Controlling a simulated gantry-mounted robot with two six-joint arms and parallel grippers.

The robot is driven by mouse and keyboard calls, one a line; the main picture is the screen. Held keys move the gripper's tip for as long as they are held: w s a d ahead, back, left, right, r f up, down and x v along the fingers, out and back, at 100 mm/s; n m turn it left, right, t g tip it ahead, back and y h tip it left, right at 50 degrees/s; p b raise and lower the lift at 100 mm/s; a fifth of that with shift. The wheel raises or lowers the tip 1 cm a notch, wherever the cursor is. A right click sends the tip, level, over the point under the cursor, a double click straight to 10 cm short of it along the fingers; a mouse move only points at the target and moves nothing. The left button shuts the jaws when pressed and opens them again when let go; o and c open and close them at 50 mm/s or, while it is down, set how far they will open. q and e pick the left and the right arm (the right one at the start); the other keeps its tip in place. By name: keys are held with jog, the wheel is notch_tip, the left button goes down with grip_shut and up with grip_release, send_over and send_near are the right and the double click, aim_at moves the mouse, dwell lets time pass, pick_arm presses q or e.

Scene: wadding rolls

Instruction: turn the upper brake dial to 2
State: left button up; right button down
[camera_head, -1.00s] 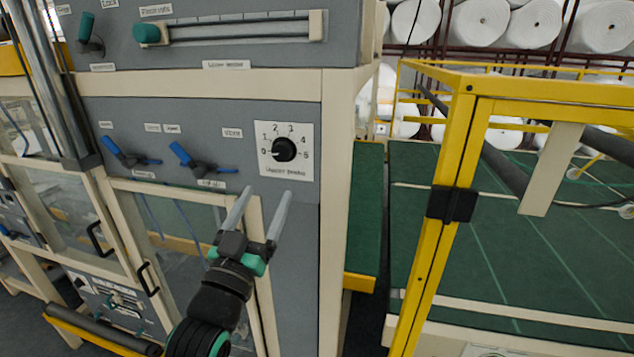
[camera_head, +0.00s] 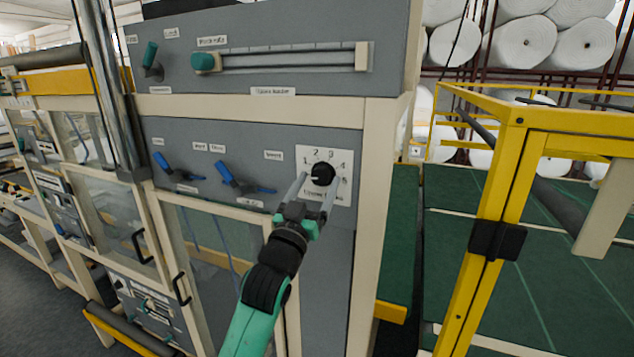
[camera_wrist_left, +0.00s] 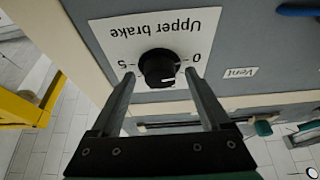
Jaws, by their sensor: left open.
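The upper brake dial is a black round knob (camera_head: 323,174) on a white numbered plate (camera_head: 345,160) on the grey panel. In the left wrist view the knob (camera_wrist_left: 160,68) appears upside down under the "Upper brake" label. A white mark shows on its lower right; the number it points to cannot be read surely. My left gripper (camera_head: 318,183) is open in front of the plate. In the wrist view its two fingers (camera_wrist_left: 160,75) reach up on either side of the knob, with small gaps; contact cannot be told. My right gripper is not in view.
Two blue levers (camera_head: 232,178) sit left of the dial on the same panel. A slider with a green knob (camera_head: 205,62) is on the panel above. A yellow frame (camera_head: 490,210) stands to the right, and white rolls (camera_head: 520,42) are stacked behind.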

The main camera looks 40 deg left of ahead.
pick_arm(q)
jog(key=shift+w, duration=0.1)
grip_shut()
dwell(0.4)
jog(key=shift+r, duration=0.1)
